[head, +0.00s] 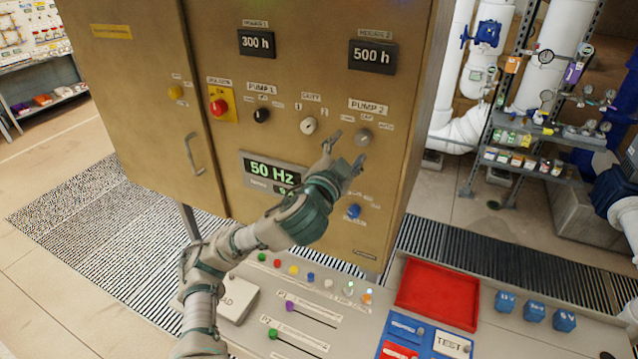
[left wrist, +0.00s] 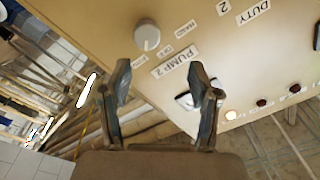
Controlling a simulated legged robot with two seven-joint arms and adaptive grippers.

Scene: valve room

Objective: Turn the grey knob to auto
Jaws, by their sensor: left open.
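The grey knob (head: 363,137) sits under the PUMP 2 label on the tan cabinet's front, with small position labels around it. In the left wrist view the grey knob (left wrist: 147,35) is a round light-grey cap just beyond the fingertips. I cannot tell where it points. My left gripper (head: 346,153) is open just below and left of the knob in the head view, apart from it. In the left wrist view the gripper (left wrist: 160,68) has its two fingers spread, with nothing between them. My right gripper is not in view.
A white knob (head: 308,125), a black PUMP 1 knob (head: 262,115) and a red emergency button (head: 219,106) are on the same panel (head: 310,75). A blue knob (head: 352,211) is below. A sloped desk (head: 250,328) with a red tray (head: 437,295) stands in front.

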